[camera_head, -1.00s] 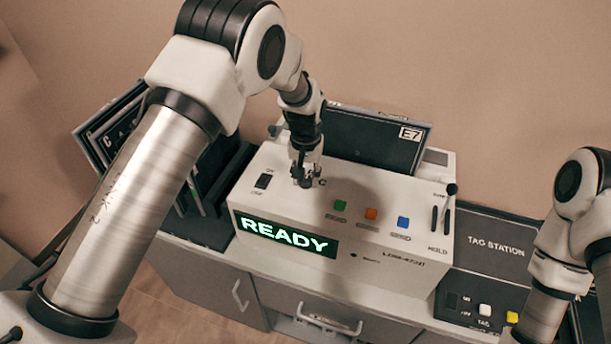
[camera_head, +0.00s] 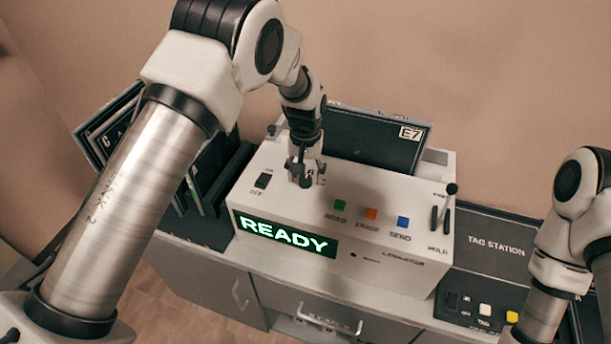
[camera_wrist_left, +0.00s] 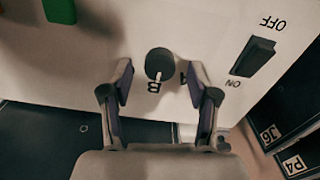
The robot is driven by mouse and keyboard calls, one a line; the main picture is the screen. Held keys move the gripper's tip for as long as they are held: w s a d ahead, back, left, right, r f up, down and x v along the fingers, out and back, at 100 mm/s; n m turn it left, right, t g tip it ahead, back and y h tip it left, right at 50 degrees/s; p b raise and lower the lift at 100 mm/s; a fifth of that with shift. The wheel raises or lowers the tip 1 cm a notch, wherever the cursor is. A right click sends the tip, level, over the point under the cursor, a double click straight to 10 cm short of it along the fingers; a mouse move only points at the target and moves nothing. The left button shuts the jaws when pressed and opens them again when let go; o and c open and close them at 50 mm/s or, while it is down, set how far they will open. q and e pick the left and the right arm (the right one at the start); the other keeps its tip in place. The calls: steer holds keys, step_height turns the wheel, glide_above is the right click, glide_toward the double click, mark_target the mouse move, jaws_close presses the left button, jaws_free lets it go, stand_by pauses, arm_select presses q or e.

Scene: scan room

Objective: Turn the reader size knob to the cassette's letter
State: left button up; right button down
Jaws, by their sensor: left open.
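The reader (camera_head: 300,213) is a white box with a lit READY display (camera_head: 287,235). Its dark round size knob (camera_wrist_left: 160,62) shows in the left wrist view, with a white pointer mark toward the letter B (camera_wrist_left: 154,87). A letter A beside it is partly hidden by a finger. My left gripper (camera_head: 305,174) is over the knob, also in the left wrist view (camera_wrist_left: 160,72). It is open, its fingers on either side of the knob with gaps. A dark cassette labelled E7 (camera_head: 370,140) stands behind the reader's top; I cannot make out a size letter on it.
Green (camera_head: 340,205), orange (camera_head: 371,213) and blue (camera_head: 403,221) buttons are right of the knob. An on/off switch (camera_head: 263,181) is left of it. A rack of dark cassettes (camera_head: 205,165) stands at left, a tag station (camera_head: 495,250) at right.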

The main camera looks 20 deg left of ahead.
mark_target(305, 178)
arm_select(q)
step_height(305, 178, up, 11)
steer(key=shift+f, duration=0.15)
steer(key=shift+w, duration=0.1)
